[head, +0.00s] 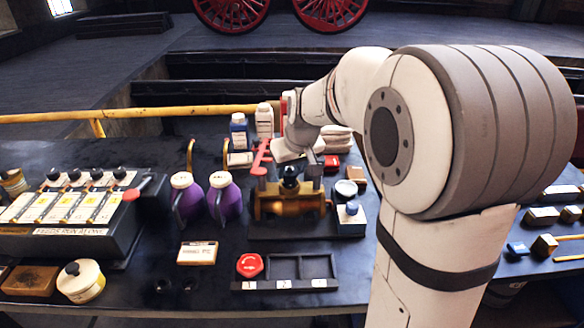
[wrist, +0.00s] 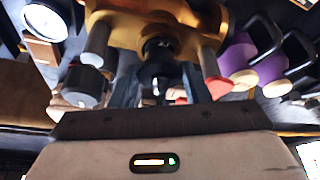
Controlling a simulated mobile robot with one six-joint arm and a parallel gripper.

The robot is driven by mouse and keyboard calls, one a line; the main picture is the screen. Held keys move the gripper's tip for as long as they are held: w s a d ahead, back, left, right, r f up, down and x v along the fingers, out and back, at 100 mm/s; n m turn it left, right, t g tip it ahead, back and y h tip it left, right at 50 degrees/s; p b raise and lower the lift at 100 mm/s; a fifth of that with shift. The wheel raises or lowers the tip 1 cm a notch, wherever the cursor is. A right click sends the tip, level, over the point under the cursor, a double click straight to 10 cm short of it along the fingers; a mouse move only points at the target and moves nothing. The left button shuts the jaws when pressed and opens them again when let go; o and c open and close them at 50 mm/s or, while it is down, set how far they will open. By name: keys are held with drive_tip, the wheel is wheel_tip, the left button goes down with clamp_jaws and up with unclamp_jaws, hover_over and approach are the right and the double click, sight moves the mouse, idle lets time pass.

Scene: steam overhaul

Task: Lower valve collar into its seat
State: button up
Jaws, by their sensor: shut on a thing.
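The dark valve collar (head: 289,181) is above the middle of the brass valve body (head: 277,205), between two grey posts. It also shows in the wrist view (wrist: 158,62), close under the brass body (wrist: 125,30) in that picture. My gripper (head: 290,168) is shut on the collar, its fingers (wrist: 158,84) either side of it. The collar looks upright and in line with the middle of the valve. The seat is hidden behind the collar, and I cannot tell whether the two touch.
A red lever (head: 261,157) stands close left of my gripper. Two purple jugs (head: 224,198) stand left of the valve. A numbered tray (head: 304,285) and a red knob (head: 250,265) are in front.

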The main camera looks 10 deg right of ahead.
drive_tip(key=shift+f+b, duration=0.3)
idle(0.5)
drive_tip(key=o, duration=1.2)
drive_tip(key=shift+o, duration=1)
drive_tip(key=shift+c, duration=0.3)
